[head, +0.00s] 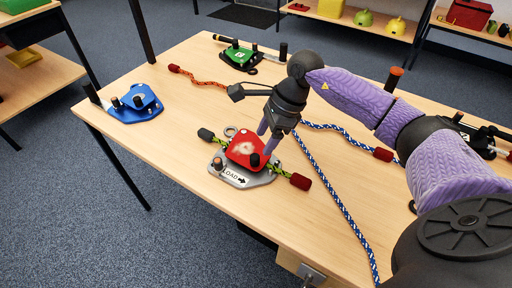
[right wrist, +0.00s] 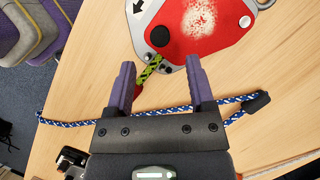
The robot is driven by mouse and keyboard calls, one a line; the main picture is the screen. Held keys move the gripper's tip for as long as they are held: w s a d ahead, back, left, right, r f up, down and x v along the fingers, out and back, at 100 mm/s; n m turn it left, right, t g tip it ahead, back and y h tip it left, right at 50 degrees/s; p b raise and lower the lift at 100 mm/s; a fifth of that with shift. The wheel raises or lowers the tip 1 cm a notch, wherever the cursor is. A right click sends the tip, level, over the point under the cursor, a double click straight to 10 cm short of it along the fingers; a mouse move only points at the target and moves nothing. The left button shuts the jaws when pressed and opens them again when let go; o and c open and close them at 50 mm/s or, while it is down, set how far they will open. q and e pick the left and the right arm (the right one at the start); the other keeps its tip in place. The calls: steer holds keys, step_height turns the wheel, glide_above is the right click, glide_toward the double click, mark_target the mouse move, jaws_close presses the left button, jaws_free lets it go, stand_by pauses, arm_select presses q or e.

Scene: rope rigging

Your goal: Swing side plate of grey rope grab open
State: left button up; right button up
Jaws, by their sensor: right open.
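The grey rope grab (head: 232,179) lies flat near the middle front of the table, with "LOAD" and an arrow on its grey plate. Its red side plate (head: 243,149) covers the middle and has a worn white patch and a black knob (head: 255,160). A green rope with dark red and dark ends runs through it. In the right wrist view the red plate (right wrist: 222,38), black knob (right wrist: 160,36) and green rope (right wrist: 150,70) lie beyond the fingertips. My right gripper (head: 268,142) is open and empty, pointing down above the red plate's right side. My left gripper is not in view.
A blue rope grab (head: 136,103) is at the table's left edge and a green one (head: 238,57) at the back. A blue-white rope (head: 328,188) runs to the right of the grey grab. An orange rope (head: 204,81) lies behind. Bare table (head: 180,140) lies left of the grab.

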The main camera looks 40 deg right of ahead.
mark_target(255, 156)
steer(key=b+x, duration=0.1)
steer(key=x, duration=0.5)
steer(key=shift+r, duration=0.1)
jaws_close()
stand_by(0.6)
stand_by(0.4)
